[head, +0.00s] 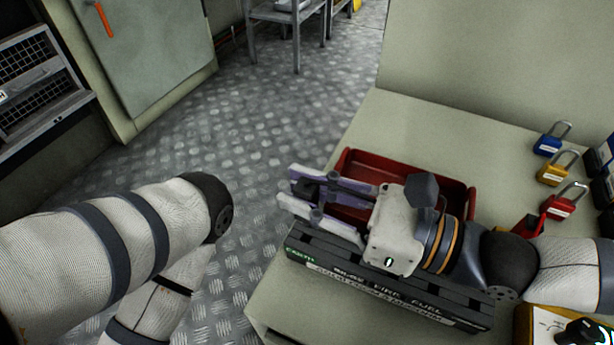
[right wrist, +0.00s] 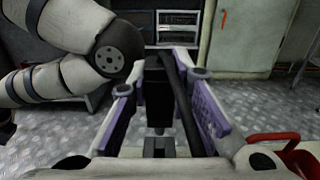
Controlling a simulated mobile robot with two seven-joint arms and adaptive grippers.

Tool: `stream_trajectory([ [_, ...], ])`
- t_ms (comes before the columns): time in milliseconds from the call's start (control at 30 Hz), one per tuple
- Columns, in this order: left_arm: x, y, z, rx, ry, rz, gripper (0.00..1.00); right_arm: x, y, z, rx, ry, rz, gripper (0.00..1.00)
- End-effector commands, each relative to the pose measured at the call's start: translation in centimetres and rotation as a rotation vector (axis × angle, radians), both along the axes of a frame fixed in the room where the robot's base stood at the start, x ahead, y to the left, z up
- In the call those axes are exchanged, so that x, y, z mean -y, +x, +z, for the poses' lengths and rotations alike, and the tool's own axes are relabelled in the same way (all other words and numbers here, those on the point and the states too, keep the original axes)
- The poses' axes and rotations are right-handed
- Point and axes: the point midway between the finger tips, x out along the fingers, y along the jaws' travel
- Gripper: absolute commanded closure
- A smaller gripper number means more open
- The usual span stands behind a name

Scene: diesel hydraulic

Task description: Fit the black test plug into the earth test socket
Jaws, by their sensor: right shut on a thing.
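My right gripper (head: 300,192) points left over the front left corner of the bench. Its two fingers are shut on the black test plug (head: 308,188). In the right wrist view the plug (right wrist: 157,90) is a dark block between the purple-padded fingers, with a black cable (right wrist: 184,100) beside it. Below and beside the gripper is a long black socket strip (head: 440,300) with a white lettered label and a green EARTH label (head: 299,256) at its left end. The earth test socket's opening cannot be made out. The plug appears above the strip, apart from it. My left gripper is out of view.
A red tray (head: 400,172) sits on the bench just behind my right gripper. Blue (head: 551,140), yellow (head: 556,168) and red (head: 563,201) padlocks stand at the right. A yellow-edged box (head: 545,325) is at front right. The bench top behind the tray is clear.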

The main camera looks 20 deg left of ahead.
Motion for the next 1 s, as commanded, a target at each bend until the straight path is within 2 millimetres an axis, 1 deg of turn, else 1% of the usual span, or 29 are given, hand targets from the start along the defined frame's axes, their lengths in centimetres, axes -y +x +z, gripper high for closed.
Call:
stream_trajectory([
  [33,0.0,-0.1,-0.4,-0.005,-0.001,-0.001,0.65,0.0,0.0,-0.9,-0.004,0.0,0.0,1.0],
  [100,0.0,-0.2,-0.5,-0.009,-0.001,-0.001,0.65,0.0,0.0,-1.6,-0.003,0.0,0.0,1.0],
  [300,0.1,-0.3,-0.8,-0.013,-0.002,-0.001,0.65,0.0,0.0,-2.7,-0.001,0.0,0.0,1.0],
  [833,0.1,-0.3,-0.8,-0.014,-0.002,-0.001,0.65,0.0,0.0,-2.7,0.001,0.0,0.0,1.0],
  [1000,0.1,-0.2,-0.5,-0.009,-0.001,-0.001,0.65,0.0,0.0,-2.6,0.002,0.0,0.0,1.0],
])
